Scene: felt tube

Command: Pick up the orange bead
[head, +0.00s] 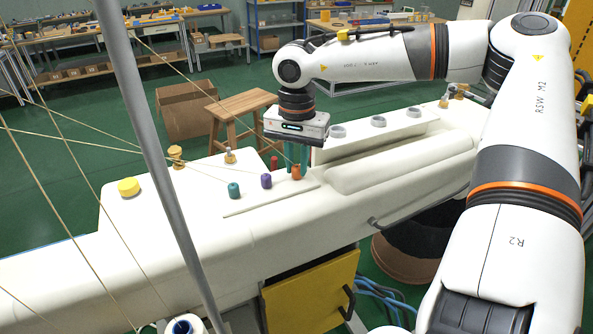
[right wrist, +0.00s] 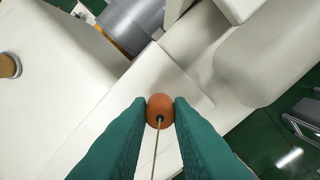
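The orange bead (head: 296,172) is at the right end of a row on a thin white board (head: 250,206), beside a purple bead (head: 266,181) and a teal bead (head: 234,190). My right gripper (head: 296,165) points down at it with green fingers. In the right wrist view the orange bead (right wrist: 160,108) sits between the tips of my right gripper (right wrist: 161,112), which touch both its sides. A thin cord runs from the bead's dark hole. I cannot tell whether the bead is clear of the board. My left gripper is not in view.
A yellow disc (head: 128,187) and small brass fittings (head: 176,156) stand to the left on the long white body. A raised block with grey rings (head: 378,122) stands to the right. A grey pole (head: 150,140) and several taut cords cross the left side.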

